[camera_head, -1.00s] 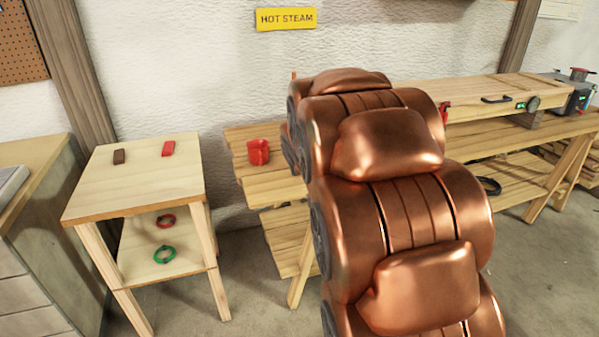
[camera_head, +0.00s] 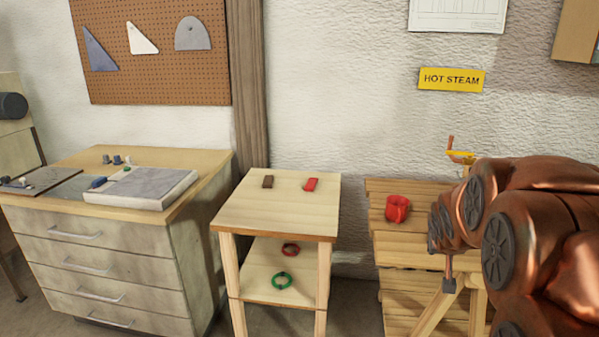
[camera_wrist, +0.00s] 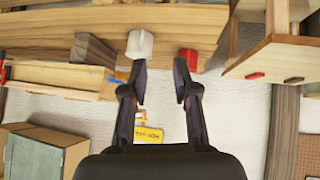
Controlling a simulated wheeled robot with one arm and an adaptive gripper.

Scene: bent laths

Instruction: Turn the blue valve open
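My gripper (camera_wrist: 160,68) is open and empty in the wrist view, its two dark fingers apart. A small blue part (camera_wrist: 118,78) shows just left of the left finger, partly hidden by it; I cannot tell whether it is the blue valve. A yellow handle (camera_head: 460,155) on a short copper-coloured pipe stands by the wall in the head view, left of my arm. No blue valve is clearly visible in the head view, where my copper arm covers the right side and hides my gripper.
A drawer cabinet (camera_head: 110,265) is farther left. A yellow HOT STEAM sign (camera_head: 451,79) hangs above.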

